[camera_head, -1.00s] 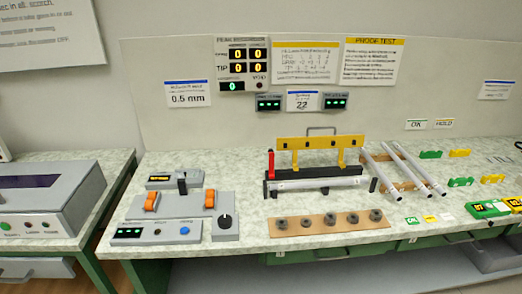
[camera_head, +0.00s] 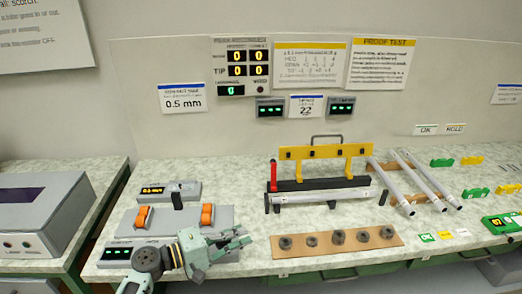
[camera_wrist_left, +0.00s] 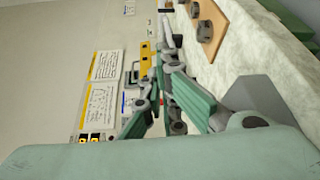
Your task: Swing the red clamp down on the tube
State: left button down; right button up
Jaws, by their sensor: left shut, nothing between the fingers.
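The red clamp (camera_head: 273,174) stands upright at the left end of the black fixture (camera_head: 320,184). The silver tube (camera_head: 322,196) lies level along the front of this fixture, and the clamp's lever is up, off the tube. A yellow bar (camera_head: 325,151) stands behind them. In the left wrist view the yellow bar (camera_wrist_left: 147,66) shows beyond my green fingers; the clamp is mostly hidden there. My right gripper is not in view.
A brown board with several dark rings (camera_head: 336,242) lies in front of the fixture, right of my gripper. Loose tubes (camera_head: 425,178) rest on a rack at the right. Orange switches (camera_head: 143,216) stand on the panel. Bare bench lies between panel and fixture.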

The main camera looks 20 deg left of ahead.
aim_at(273, 164)
jog(key=i+j, duration=0.35)
jog(key=i, duration=0.2)
jog(key=i+j, duration=0.3)
jog(key=i, duration=0.25)
